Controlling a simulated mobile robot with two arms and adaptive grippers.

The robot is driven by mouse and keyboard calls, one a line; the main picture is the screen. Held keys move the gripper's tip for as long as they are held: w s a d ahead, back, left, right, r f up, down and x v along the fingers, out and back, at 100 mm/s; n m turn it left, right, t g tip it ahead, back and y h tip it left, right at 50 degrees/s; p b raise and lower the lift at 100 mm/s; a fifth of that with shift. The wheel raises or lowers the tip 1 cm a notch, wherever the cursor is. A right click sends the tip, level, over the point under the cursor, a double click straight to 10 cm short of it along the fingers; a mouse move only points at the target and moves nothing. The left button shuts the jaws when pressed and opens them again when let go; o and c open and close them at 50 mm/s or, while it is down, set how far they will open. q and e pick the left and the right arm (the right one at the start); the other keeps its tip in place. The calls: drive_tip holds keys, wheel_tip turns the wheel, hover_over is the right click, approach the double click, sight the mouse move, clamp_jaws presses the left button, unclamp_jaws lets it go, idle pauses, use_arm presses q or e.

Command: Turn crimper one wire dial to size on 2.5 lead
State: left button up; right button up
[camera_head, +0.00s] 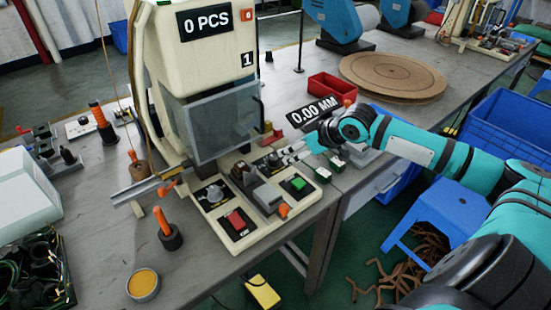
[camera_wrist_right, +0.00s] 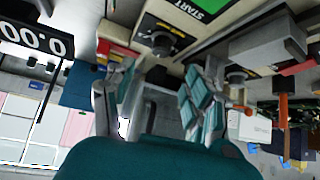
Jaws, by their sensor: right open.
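Crimper one (camera_head: 205,60) is a cream press marked 1, with a counter reading 0 PCS and a clear guard. A small dark dial (camera_head: 274,161) sits on its base, near the display (camera_head: 313,112) reading 0.00 MM. My right gripper (camera_head: 298,151) is at the right edge of the base, pointing left toward this dial. In the wrist view its fingers (camera_wrist_right: 157,80) are apart and empty, and a round knob on a black plate (camera_wrist_right: 161,42) shows beyond the gap, not visibly touched. Dial markings are unreadable. My left gripper is not in view.
A green button (camera_head: 298,183) and a red button (camera_head: 236,222) are on the base. A red bin (camera_head: 331,87) and a brown disc (camera_head: 393,75) stand behind my right arm. Dark leads (camera_head: 32,272) fill a tray at lower left. Orange-handled tools stand left of the crimper.

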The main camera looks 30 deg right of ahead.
sight(273, 158)
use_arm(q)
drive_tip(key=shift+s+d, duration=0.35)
use_arm(e)
drive_tip(key=x, duration=0.9)
drive_tip(key=shift+w+a, duration=0.1)
drive_tip(key=shift+a, duration=0.05)
drive_tip(key=shift+c, duration=0.4)
